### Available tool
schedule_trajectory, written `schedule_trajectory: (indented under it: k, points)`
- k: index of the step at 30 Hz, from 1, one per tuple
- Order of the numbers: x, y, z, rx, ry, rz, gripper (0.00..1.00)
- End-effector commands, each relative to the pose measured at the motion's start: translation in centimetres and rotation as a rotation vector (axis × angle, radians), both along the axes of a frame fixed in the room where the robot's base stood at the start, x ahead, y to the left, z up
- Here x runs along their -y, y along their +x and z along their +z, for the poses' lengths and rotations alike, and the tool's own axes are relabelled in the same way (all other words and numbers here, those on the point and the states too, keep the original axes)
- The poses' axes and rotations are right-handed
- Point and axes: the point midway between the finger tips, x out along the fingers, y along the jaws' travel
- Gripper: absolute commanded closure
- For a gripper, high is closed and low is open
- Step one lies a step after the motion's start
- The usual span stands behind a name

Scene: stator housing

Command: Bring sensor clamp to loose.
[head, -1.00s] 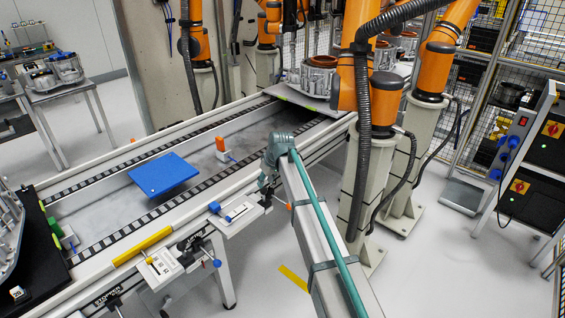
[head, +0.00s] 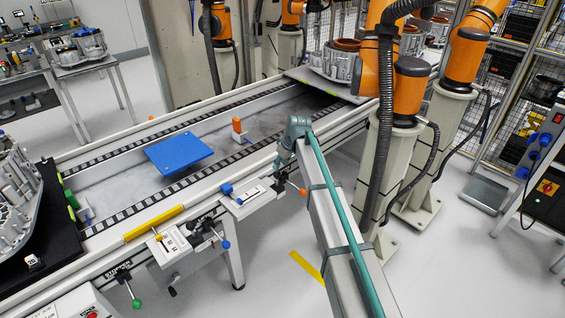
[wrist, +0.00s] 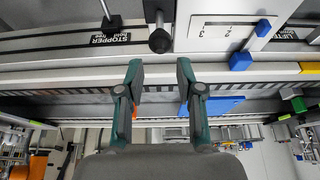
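No part is marked as the sensor clamp, so I cannot tell which lever it is. Candidates on the conveyor's near side are a lever with an orange knob (head: 302,191) beside a slotted plate (head: 250,199), and one with a blue ball (head: 226,244) by a numbered block (head: 174,242). My gripper (head: 286,160) hangs over the near rail, by the slotted plate; its fingers are unclear there. In the wrist view my gripper (wrist: 160,85) is open and empty. A black knob (wrist: 160,41) lies just beyond the fingertips. A numbered plate with a blue slider (wrist: 263,27) is beyond them, right.
A blue plate (head: 178,152) lies over the conveyor (head: 115,180). A yellow bar (head: 154,223) runs along the near rail. A green-ball lever (head: 136,303) hangs lower left. Orange robot arms (head: 400,85) stand at the back right.

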Motion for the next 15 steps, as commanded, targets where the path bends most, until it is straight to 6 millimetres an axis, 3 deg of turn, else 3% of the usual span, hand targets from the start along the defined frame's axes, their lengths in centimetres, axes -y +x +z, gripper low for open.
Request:
schedule_trajectory:
  k: [15]
  points:
    - [-1.1,1.0,-3.6,0.000,0.000,0.000,0.64]
